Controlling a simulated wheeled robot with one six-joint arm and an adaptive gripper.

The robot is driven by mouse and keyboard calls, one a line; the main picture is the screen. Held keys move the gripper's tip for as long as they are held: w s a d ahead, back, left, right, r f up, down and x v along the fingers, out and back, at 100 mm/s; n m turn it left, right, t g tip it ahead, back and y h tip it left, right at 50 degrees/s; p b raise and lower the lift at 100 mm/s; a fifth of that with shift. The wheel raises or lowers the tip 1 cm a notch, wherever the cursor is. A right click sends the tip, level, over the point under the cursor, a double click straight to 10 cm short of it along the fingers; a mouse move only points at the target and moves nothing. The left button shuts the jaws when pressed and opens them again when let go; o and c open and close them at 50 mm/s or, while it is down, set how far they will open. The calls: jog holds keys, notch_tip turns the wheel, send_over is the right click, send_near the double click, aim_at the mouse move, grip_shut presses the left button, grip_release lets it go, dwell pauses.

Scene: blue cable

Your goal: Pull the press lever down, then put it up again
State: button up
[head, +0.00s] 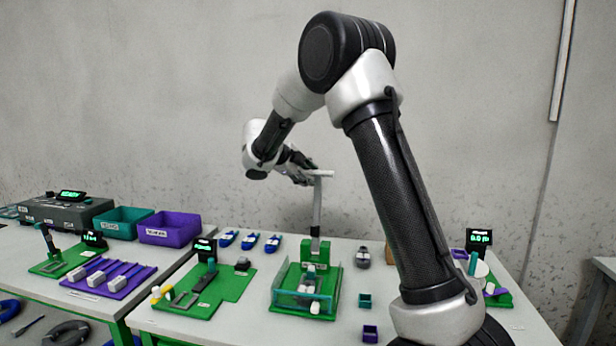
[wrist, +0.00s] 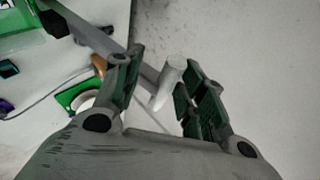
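The press (head: 305,285) stands on the front table, with a green base and a clear guard around its front. Its grey lever (head: 317,208) stands upright, with a white handle (head: 321,173) across the top. My gripper (head: 308,171) is up at the handle, reaching it from the left. In the wrist view the white handle (wrist: 170,80) lies between the two fingers of my gripper (wrist: 164,60). The fingers are apart, with a gap showing on the left side of the handle. Whether the right finger touches it I cannot tell.
Green fixtures (head: 205,290) stand left of the press, and several blue connectors (head: 249,242) lie behind them. A teal bin (head: 122,222) and a purple bin (head: 170,229) are further left. A scale display (head: 479,238) stands at the right. The air around the lever is clear.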

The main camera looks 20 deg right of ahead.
jog(key=v, duration=1.1)
jog(key=shift+s+a, duration=0.1)
jog(key=shift+a, duration=0.05)
